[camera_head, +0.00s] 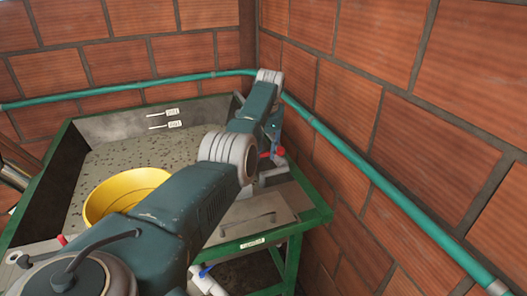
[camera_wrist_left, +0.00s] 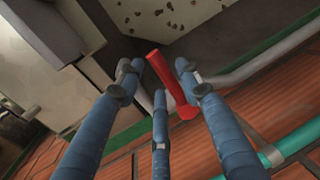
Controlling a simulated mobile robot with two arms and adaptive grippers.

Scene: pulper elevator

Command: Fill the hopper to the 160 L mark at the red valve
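The hopper (camera_head: 52,190) is a green-rimmed grey tank at the left of the head view. Speckled grey contents (camera_head: 120,160) cover its inside below two small white level labels (camera_head: 173,112) on the back wall; their text is too small to read. The red valve (camera_head: 279,151) is at the hopper's back right corner, partly behind my left arm. In the left wrist view its red handle (camera_wrist_left: 168,78) lies between the blue fingers of my left gripper (camera_wrist_left: 160,80). The fingers are spread around the handle, with no clear grip on it. My right gripper is not in view.
A yellow basin (camera_head: 125,190) sits at the hopper, partly behind my arm. A green pipe (camera_head: 350,158) runs along the brick walls close to the valve. A blue-handled valve (camera_head: 206,271) is below the hopper's front. A metal plate (camera_head: 262,215) lies right of my arm.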

